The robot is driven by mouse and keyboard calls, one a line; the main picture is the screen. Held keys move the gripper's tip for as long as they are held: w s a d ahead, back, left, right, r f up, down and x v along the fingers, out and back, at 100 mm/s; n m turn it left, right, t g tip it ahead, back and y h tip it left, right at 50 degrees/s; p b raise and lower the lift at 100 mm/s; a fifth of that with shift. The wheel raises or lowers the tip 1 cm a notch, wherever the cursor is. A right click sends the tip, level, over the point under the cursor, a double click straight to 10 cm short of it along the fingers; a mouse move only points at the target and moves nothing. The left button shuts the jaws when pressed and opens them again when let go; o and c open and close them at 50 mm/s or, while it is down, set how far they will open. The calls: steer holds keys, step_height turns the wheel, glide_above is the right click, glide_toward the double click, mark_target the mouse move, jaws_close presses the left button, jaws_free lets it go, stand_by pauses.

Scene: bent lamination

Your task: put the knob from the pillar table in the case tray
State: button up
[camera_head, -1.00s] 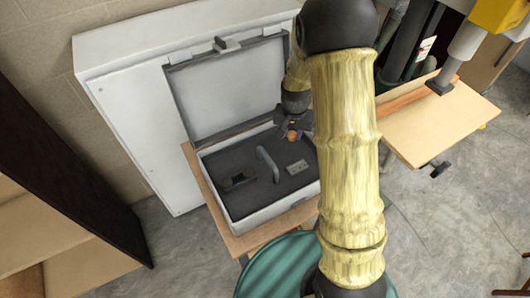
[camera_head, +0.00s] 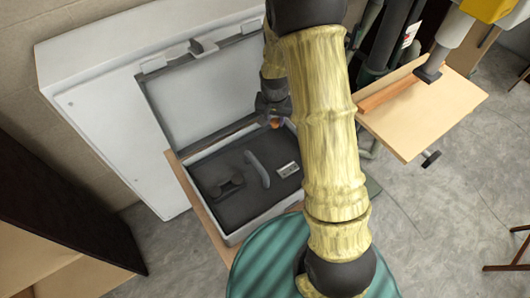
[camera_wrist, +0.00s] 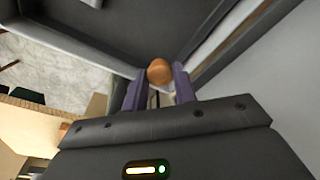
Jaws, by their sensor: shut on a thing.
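The knob is a small, round, orange-brown piece. In the wrist view the knob (camera_wrist: 159,72) sits between the fingertips of my gripper (camera_wrist: 157,86), which is shut on it. In the head view the knob (camera_head: 276,123) shows at the end of my gripper (camera_head: 272,108), over the back edge of the open case. The case tray (camera_head: 225,205) is a grey-walled box with a dark inside, its lid standing open behind it. My arm covers part of the right side of the case. I cannot tell the knob's exact height above the tray.
Inside the case are a grey curved handle (camera_head: 257,168), a dark block (camera_head: 225,187) and a small light plate (camera_head: 288,169). A large white cabinet (camera_head: 110,110) stands behind. A wooden machine table (camera_head: 425,115) is at right. A dark shelf (camera_head: 60,200) is at left.

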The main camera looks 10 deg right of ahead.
mark_target(275, 125)
steer(key=shift+f+p, duration=0.45)
steer(key=shift+f, duration=1.85)
steer(key=shift+f+p, duration=0.65)
steer(key=shift+f, duration=1.4)
steer(key=shift+f, duration=0.15)
steer(key=o, duration=1)
steer(key=r+b, duration=0.1)
steer(key=r, duration=0.3)
steer(key=s+r+b, duration=0.1)
steer(key=r, duration=0.3)
steer(key=r+b, duration=0.1)
steer(key=r, duration=0.3)
steer(key=shift+s+a+r, duration=0.1)
steer(key=shift+s+a, duration=0.2)
steer(key=shift+s, duration=0.05)
